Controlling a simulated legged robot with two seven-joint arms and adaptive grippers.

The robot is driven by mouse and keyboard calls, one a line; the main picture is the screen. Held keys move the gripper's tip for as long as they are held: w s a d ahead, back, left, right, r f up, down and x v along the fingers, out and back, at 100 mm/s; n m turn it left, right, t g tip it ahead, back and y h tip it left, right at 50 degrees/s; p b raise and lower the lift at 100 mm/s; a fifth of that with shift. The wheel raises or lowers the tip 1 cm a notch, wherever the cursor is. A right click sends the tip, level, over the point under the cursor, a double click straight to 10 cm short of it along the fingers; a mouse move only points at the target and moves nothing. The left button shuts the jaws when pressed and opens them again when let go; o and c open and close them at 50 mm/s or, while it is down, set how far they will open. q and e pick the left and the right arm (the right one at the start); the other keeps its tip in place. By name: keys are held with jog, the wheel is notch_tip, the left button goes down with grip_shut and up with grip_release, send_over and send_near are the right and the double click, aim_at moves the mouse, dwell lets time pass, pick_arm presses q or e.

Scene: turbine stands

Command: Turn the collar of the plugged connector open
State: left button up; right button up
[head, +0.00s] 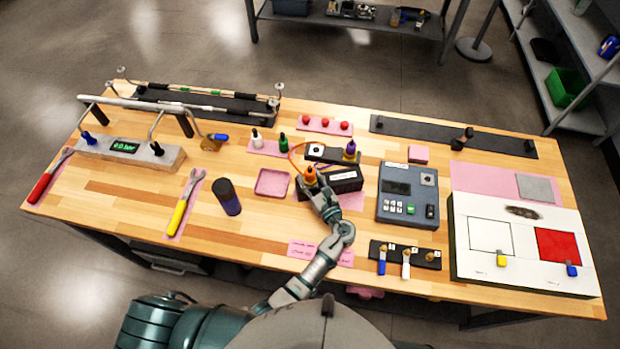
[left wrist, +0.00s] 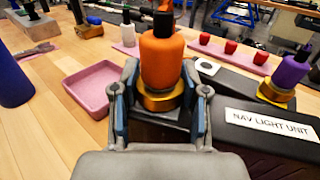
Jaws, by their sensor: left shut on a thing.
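An orange connector (head: 310,175) stands upright on the black nav light unit (head: 345,180). In the left wrist view the orange connector (left wrist: 162,58) has a gold collar (left wrist: 162,98) at its base. My left gripper (head: 316,190) has its fingers on both sides of the gold collar and is shut on it, as the left wrist view (left wrist: 160,106) shows. A purple connector (head: 350,152) with a gold base stands on the black block behind; it also shows in the left wrist view (left wrist: 287,72). My right gripper is not in view.
A pink tray (head: 272,183) lies left of the unit and a dark blue cylinder (head: 227,197) further left. A grey keypad device (head: 407,195) stands to the right. Red knobs (head: 323,125) sit behind. Bare wood lies between tray and cylinder.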

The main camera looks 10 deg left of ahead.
aim_at(314, 184)
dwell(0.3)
pick_arm(q)
jog(key=o, duration=1.2)
jog(key=v, duration=0.7)
jog(key=shift+s+d+f, duration=0.1)
jog(key=shift+s+d, duration=0.05)
jog(key=shift+d, duration=0.15)
